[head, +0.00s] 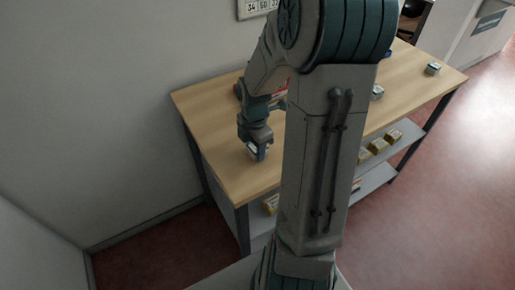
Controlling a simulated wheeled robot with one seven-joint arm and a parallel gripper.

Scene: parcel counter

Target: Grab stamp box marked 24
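My gripper (257,152) points down at the left part of the wooden counter (222,123), close to its surface. A small pale, bluish shape shows at the fingertips; I cannot tell whether it is a box or part of the fingers, nor whether the fingers are open or shut. One small box (377,92) with a pale top stands on the counter just right of my arm. Another small dark box (433,68) with a pale top stands near the counter's right end. No number is readable on either, so I cannot tell which is marked 24. My arm hides the middle of the counter.
Several yellowish boxes (378,146) sit on the shelf under the counter (405,138). Something red (279,93) shows partly behind my arm on the counter. A number sign (257,7) hangs on the wall behind. The reddish floor (450,200) is clear at right.

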